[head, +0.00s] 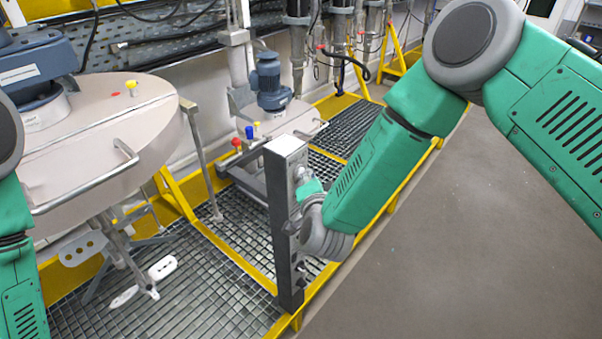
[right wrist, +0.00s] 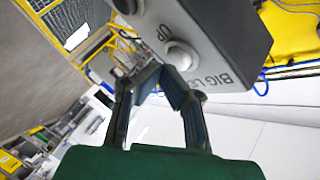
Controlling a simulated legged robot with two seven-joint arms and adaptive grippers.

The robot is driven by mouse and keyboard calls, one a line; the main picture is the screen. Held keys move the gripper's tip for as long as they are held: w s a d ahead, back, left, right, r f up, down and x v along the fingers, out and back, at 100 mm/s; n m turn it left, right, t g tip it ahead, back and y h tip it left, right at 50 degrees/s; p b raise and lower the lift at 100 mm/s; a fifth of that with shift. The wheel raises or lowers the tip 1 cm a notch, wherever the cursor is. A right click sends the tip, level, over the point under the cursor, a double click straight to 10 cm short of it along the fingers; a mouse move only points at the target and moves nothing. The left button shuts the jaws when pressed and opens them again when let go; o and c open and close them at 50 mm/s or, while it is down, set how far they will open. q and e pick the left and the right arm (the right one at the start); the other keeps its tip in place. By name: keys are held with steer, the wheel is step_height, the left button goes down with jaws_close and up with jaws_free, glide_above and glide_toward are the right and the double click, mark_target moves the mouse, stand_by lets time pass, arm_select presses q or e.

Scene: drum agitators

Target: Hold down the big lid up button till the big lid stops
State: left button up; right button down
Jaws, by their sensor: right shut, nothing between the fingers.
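The big lid (head: 95,135) is a large beige disc at the left of the head view, held above the grating with agitator parts hanging below it. The grey control post (head: 281,220) stands in the middle. In the right wrist view, its box (right wrist: 225,40) carries lettering "UP" and "BIG L", the rest cut off or hidden, beside a round pale button (right wrist: 180,54). My right gripper (right wrist: 165,75) is shut and empty, its fingertips close to that button; contact cannot be told. In the head view the fingers are mostly hidden by my wrist. My left gripper is not in view.
A smaller lid with a blue motor (head: 270,82) is behind the post. Yellow-edged floor grating (head: 215,290) lies around the post. The grey floor (head: 460,240) at the right is clear. Pipes and hoses line the back wall.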

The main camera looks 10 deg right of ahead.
steer(key=shift+w+a, duration=0.3)
steer(key=shift+w, duration=0.15)
stand_by(3.2)
steer(key=shift+s, duration=0.1)
stand_by(1.7)
steer(key=shift+s+d, duration=0.55)
steer(key=shift+s, duration=0.15)
steer(key=s+d, duration=0.1)
steer(key=s, duration=0.1)
steer(key=s+d+p, duration=0.1)
steer(key=s+d, duration=0.1)
stand_by(0.4)
